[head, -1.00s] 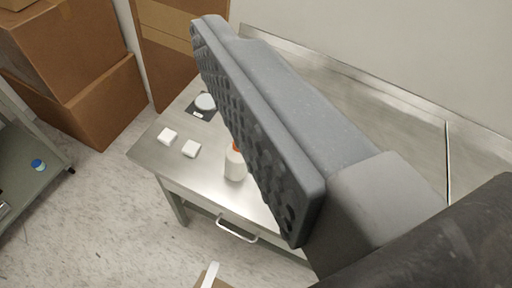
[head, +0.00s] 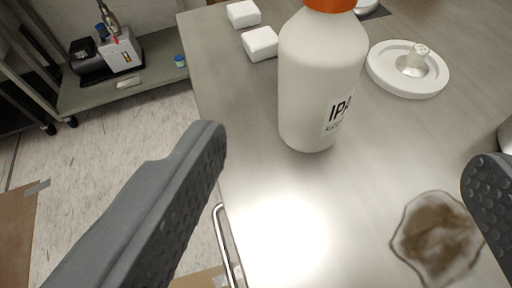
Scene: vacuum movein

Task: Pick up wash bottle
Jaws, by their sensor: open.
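The wash bottle (head: 308,85) is white with an orange cap and a black "IPA" label. It stands upright on the steel table (head: 270,190), near the table's left edge, and its top is cut off by the frame. My gripper (head: 345,170) is open, with one grey padded finger at the lower left and the other at the right edge. The bottle stands beyond the fingers, apart from both, and nothing is held.
Two white blocks (head: 261,43) lie left of the bottle. A white round dish with a small knob (head: 408,69) stands right of it. A brown stain (head: 436,236) marks the table. A shelf with a pump (head: 105,52) stands at the upper left.

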